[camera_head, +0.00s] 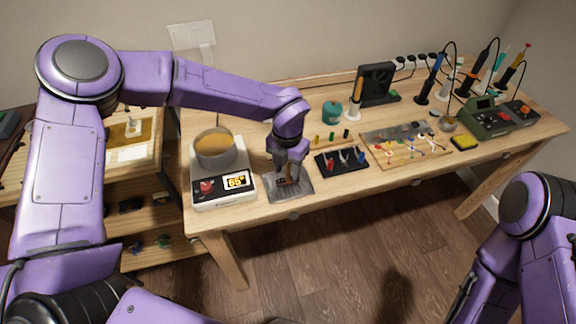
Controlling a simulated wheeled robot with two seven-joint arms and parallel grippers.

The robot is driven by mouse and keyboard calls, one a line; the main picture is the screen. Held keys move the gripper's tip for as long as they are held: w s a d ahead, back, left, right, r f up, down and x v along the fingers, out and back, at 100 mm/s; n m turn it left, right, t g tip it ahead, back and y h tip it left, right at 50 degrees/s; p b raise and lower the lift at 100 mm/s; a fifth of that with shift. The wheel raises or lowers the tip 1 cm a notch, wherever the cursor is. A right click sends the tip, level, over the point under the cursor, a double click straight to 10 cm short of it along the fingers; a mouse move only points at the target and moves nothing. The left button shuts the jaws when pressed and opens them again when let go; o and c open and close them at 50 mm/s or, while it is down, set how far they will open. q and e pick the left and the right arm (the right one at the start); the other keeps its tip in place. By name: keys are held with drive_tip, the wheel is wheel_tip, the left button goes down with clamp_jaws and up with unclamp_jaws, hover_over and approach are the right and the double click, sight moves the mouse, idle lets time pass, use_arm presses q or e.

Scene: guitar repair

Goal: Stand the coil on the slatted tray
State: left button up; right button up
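The grey slatted tray (304,191) lies flat at the front edge of the bench, just right of the heated pot. My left gripper (288,181) points down over its middle. A small dark reddish-brown piece, which looks like the coil (288,180), shows between the fingertips, low over the tray. It is partly hidden by the fingers, and I cannot tell whether it touches the tray. My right arm is at the lower right, away from the bench, and its gripper is not clearly visible.
The heated pot (222,188) with amber contents and a lit display stands close on the left. A black holder (342,168) with several pliers lies close on the right. A teal spool (331,113), a wooden board with wires (385,157) and soldering tools are farther away.

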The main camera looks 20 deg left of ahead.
use_arm(q)
drive_tip(key=shift+r, duration=0.1)
wheel_tip(320, 180, up, 12)
drive_tip(key=shift+r+b, duration=0.1)
drive_tip(key=shift+b, duration=0.2)
idle(1.2)
